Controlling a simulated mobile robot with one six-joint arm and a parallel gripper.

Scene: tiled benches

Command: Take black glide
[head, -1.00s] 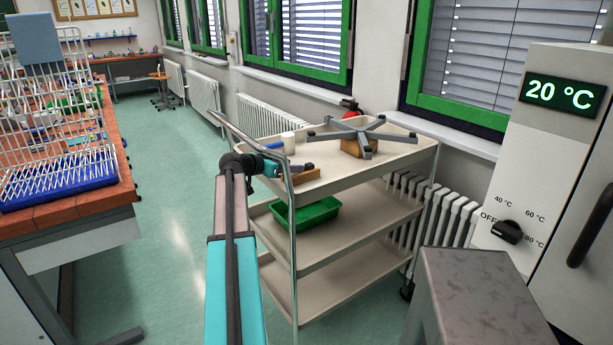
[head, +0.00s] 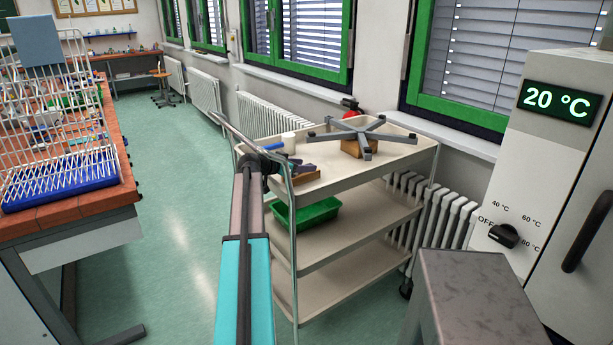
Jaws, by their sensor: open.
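My gripper (head: 303,167) shows as a small dark shape over the near left part of the trolley's top shelf, just above a low wooden block (head: 300,179). It is partly hidden by my arm and the trolley's rail. It is open, and I see nothing held in it. I cannot pick out a black glide for certain. A grey five-armed star base (head: 361,131) rests on a wooden block (head: 352,148) on the same shelf, to the right of my gripper. Its underside is hidden.
The three-shelf trolley (head: 380,163) carries a white cylinder (head: 289,142) and a blue item (head: 275,146) on top. A green tray (head: 308,215) sits on its middle shelf. A bench (head: 70,215) with a white wire rack (head: 50,120) stands left. An oven (head: 545,200) stands right. The aisle is clear.

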